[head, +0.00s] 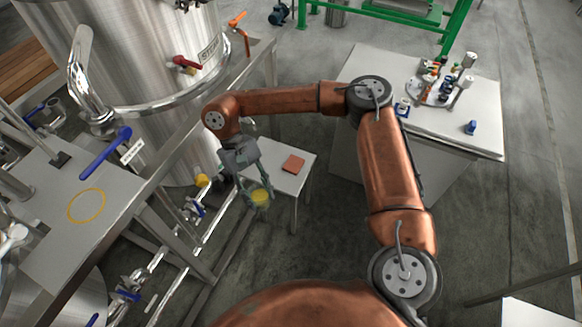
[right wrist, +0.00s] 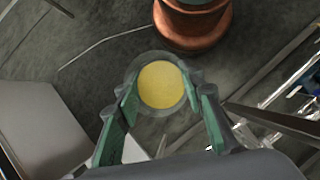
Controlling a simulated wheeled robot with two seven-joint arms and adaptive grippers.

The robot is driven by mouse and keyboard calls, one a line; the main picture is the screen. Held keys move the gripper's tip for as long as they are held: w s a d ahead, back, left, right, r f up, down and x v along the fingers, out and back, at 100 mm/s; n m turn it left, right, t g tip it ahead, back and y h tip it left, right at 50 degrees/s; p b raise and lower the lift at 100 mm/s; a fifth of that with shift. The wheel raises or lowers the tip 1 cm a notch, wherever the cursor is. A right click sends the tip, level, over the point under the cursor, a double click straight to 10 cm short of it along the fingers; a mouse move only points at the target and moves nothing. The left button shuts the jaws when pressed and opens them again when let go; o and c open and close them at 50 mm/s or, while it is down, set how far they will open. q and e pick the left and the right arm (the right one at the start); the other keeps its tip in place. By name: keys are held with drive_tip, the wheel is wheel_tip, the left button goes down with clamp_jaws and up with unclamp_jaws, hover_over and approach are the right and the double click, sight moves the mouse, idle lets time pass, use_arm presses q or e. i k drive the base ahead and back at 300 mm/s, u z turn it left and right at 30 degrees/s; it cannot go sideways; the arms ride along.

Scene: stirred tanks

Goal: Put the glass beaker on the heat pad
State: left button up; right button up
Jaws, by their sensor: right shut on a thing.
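The glass beaker (head: 260,198) is clear and holds yellow liquid, which fills its round outline in the right wrist view (right wrist: 162,85). My right gripper (head: 257,188) is shut on the beaker, with its green-padded fingers on either side of it. The beaker hangs above the floor, just off the front left edge of a small white table (head: 270,181). A flat orange-brown square (head: 293,164), which looks like the heat pad, lies on that table, bare, to the upper right of the beaker. My left gripper is not in view.
A large steel tank (head: 150,60) with valves and pipes stands at the left. A grey platform (head: 50,230) with a yellow ring marking is at the lower left. A white cabinet (head: 460,130) with small bottles is at the right.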

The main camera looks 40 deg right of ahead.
sight(293, 164)
drive_tip(key=k, duration=0.3)
drive_tip(key=z, duration=2.2)
drive_tip(key=i, duration=1.65)
drive_tip(key=u, duration=2.95)
